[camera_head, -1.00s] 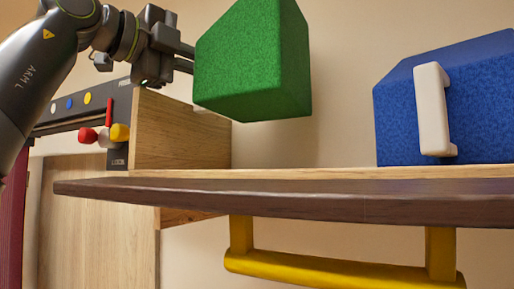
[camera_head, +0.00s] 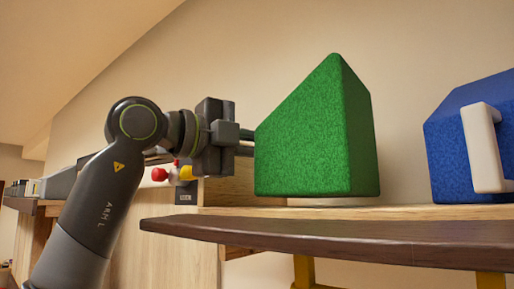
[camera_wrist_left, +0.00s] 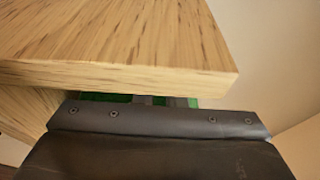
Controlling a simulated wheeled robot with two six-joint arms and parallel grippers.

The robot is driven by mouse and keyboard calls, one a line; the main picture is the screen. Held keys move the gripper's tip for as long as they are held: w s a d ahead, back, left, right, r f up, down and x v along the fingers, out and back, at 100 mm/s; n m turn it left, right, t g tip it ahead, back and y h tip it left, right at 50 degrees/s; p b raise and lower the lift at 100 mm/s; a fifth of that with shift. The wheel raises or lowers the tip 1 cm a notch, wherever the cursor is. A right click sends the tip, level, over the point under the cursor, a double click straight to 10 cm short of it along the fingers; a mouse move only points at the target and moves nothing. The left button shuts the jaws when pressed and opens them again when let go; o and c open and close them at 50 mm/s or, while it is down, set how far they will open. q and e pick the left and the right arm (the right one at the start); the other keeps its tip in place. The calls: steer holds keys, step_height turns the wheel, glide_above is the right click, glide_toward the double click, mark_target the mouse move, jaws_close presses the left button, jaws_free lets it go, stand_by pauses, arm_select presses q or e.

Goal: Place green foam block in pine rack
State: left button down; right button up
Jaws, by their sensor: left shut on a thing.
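The green foam block (camera_head: 315,140) is a large wedge-like block with a sloped top. My left gripper (camera_head: 246,143) is shut on its left side and holds it upright, just above or at the pine rack's shelf (camera_head: 420,211); I cannot tell whether it touches. The rack's wooden side panel (camera_head: 228,191) stands behind and below the gripper. In the left wrist view a pale wood board (camera_wrist_left: 120,45) covers much of the picture, and only slivers of the green block (camera_wrist_left: 105,97) show past it. My right gripper is not in view.
A blue block (camera_head: 460,150) with a white handle (camera_head: 484,148) sits on the shelf at the right, with a gap between it and the green block. A dark brown edge (camera_head: 330,231) runs along the front. Red, white and yellow knobs (camera_head: 172,172) lie behind my left arm.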

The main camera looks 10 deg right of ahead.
arm_select(q)
steer(key=shift+w+f, duration=0.15)
steer(key=shift+f, duration=0.2)
steer(key=shift+w+f, duration=0.2)
steer(key=shift+f, duration=0.05)
steer(key=shift+w, duration=0.1)
steer(key=shift+s+f, duration=0.1)
steer(key=shift+s, duration=0.1)
steer(key=c, duration=1.5)
jaws_free()
steer(key=shift+w, duration=0.1)
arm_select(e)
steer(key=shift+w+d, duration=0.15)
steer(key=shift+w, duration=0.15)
